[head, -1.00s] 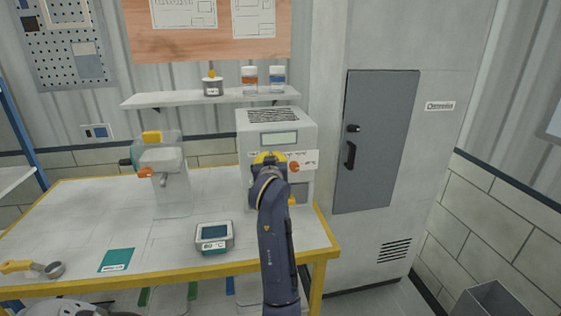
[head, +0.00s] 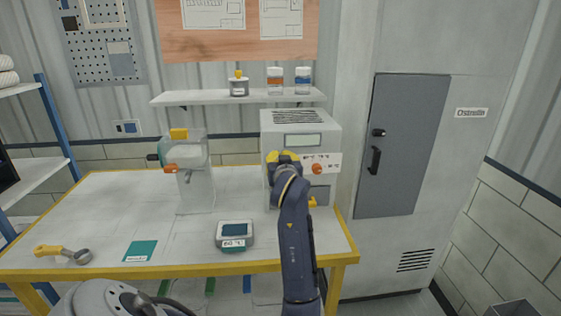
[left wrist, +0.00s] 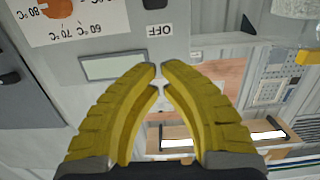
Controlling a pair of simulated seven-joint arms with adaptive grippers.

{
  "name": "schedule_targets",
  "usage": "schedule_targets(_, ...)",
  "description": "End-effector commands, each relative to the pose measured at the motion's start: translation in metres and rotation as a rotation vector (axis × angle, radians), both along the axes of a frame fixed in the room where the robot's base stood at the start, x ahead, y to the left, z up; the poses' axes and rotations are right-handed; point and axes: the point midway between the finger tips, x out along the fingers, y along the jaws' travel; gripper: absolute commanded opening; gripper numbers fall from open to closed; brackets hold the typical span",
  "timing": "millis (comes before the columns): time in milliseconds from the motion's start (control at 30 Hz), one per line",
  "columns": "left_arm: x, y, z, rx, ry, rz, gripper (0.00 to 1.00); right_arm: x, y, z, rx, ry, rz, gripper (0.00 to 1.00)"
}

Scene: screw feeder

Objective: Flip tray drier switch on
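The tray drier (head: 327,127) is a pale grey box at the right end of the table, with a small display and an orange dial (head: 317,169). My left gripper (head: 285,157) is in front of its upper left face and covers the switch area in the head view. In the left wrist view the yellow fingers (left wrist: 158,72) nearly meet, with nothing seen between them. Beyond their tips are the OFF label (left wrist: 160,30) and a black part (left wrist: 154,3), likely the switch, cut by the top edge. Its position is unclear. My right gripper is not in view.
On the table are a clear-bodied device (head: 194,180), a small scale (head: 235,233), a teal card (head: 140,251) and a yellow-handled scoop (head: 65,252). A shelf (head: 200,98) with jars hangs above. A grey cabinet (head: 390,145) stands right of the drier.

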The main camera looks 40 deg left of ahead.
Motion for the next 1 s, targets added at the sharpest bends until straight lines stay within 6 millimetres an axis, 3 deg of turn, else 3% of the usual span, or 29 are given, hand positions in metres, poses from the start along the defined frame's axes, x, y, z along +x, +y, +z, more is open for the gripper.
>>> schedule_targets(467, 0.054, 0.062, -0.008, 0.001, 0.003, 0.001, 0.0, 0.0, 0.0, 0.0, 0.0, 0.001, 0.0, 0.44)
schedule_targets(700, 0.046, 0.053, -0.034, 0.001, 0.003, 0.0, 0.0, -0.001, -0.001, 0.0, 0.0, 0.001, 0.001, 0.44)
schedule_targets(1000, 0.043, 0.049, -0.044, 0.0, 0.0, -0.001, 0.0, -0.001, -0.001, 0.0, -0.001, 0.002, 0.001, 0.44)
